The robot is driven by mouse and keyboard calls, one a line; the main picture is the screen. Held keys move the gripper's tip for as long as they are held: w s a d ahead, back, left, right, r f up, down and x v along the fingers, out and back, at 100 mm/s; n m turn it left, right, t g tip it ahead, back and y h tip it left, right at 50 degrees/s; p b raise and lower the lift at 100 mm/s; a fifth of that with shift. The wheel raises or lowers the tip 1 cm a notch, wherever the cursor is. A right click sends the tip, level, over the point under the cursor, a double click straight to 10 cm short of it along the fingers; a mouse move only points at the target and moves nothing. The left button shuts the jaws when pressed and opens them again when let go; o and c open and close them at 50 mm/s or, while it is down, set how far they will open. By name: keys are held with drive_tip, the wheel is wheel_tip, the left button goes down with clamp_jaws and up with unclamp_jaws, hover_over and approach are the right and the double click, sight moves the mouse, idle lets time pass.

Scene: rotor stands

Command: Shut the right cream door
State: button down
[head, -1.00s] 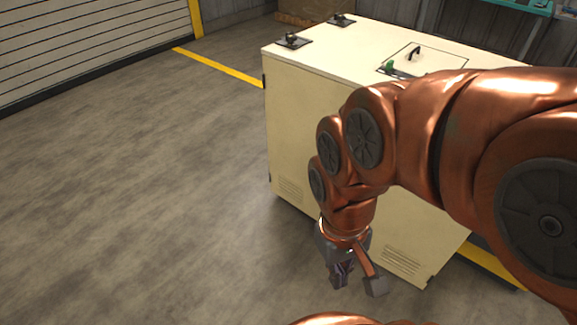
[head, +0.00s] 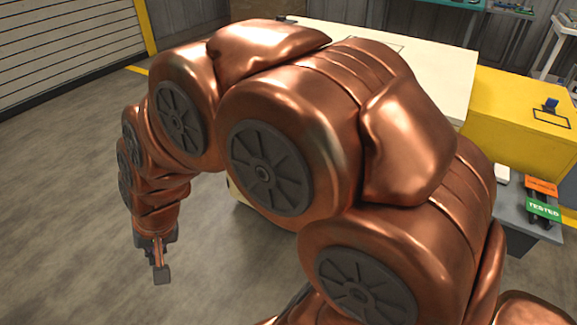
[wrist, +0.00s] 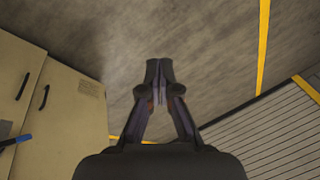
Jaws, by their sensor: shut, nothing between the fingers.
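The cream cabinet (head: 440,75) stands behind my arm in the head view, where mostly its top shows and its door side is hidden. In the wrist view two cream door panels, one (wrist: 15,60) at the far left and one (wrist: 75,125) beside it, each have a dark handle near their shared seam. They look nearly flush; I cannot tell whether either is slightly ajar, or which is the right door. My gripper (head: 160,270) hangs low over the floor, left of the cabinet and apart from it. Its fingertips (wrist: 159,75) meet, shut and empty.
A yellow box (head: 520,115) stands right of the cabinet, above a grey stand with an orange and a green "TESTED" label (head: 543,210). Open floor (head: 70,200) lies left, before a roller shutter (head: 60,45).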

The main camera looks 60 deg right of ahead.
drive_tip(key=w+d+f+m+t+h+b, duration=0.1)
drive_tip(key=w+d+f+m+t+b, duration=0.2)
drive_tip(key=w, duration=0.4)
drive_tip(key=w+d+f+m+t+h+b, duration=0.1)
drive_tip(key=w+d+f+m+t+b, duration=0.15)
drive_tip(key=w+d+f+m, duration=0.4)
drive_tip(key=w+d+f+m+h+b, duration=0.2)
drive_tip(key=w+d+m+h+b, duration=0.3)
drive_tip(key=d, duration=0.4)
drive_tip(key=s+d+f+m+h+b, duration=0.1)
drive_tip(key=d+f+m+h+b, duration=0.2)
drive_tip(key=d, duration=0.5)
drive_tip(key=d+f+m+h+b, duration=0.2)
drive_tip(key=d+f+m+h, duration=0.15)
drive_tip(key=d, duration=0.45)
drive_tip(key=s+d+f+m+g+h+b, duration=0.35)
drive_tip(key=s+d+m+g+h, duration=0.35)
drive_tip(key=s+d, duration=0.4)
drive_tip(key=w+d+r+b, duration=0.1)
drive_tip(key=d+b, duration=0.2)
drive_tip(key=d, duration=1)
drive_tip(key=shift+d+m+y, duration=0.35)
drive_tip(key=shift+m, duration=0.05)
drive_tip(key=shift+r, duration=0.1)
